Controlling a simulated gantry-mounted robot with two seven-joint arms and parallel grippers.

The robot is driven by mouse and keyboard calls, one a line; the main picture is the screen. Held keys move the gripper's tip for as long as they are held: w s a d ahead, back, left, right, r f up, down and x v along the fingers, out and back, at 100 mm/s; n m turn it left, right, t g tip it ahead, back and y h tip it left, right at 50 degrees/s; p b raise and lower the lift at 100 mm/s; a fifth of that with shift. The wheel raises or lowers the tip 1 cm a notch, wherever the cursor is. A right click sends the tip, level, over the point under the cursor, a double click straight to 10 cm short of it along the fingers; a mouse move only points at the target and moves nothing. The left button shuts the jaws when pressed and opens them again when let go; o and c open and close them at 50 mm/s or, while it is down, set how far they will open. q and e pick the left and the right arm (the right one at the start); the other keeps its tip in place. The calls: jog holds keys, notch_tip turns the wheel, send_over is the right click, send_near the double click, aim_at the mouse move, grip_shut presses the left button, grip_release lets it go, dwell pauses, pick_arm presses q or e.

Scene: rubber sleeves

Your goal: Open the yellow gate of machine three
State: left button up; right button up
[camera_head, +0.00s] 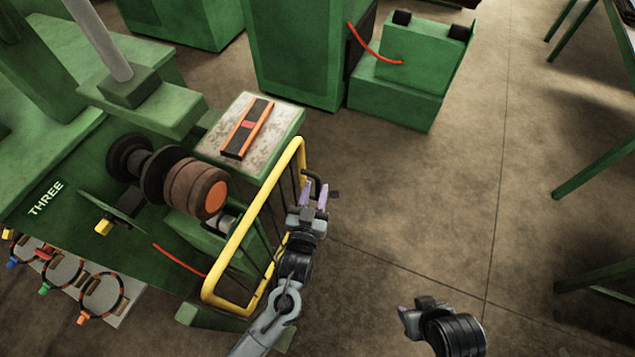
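The yellow gate (234,248) is an upright yellow tube frame with dark bars. It stands along the right side of the green machine labelled THREE (46,198), in front of its rollers. A dark handle (333,194) sticks out near the gate's far end. My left gripper (314,193) is at this handle, its purple fingertips apart with the dark handle close by them; I cannot tell whether they touch. My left arm hides part of the gate's lower bars. My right gripper (403,310) is low over the floor, away from the gate; its finger opening is not clear.
A brown roller with an orange end (213,197) sits behind the gate. An orange-and-black level-like bar (248,128) lies on the machine's worn top plate. Rings with coloured tags (105,300) lie at lower left. Another green machine (405,90) stands behind.

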pick_arm(q)
jog(key=shift+x, duration=1.4)
grip_shut()
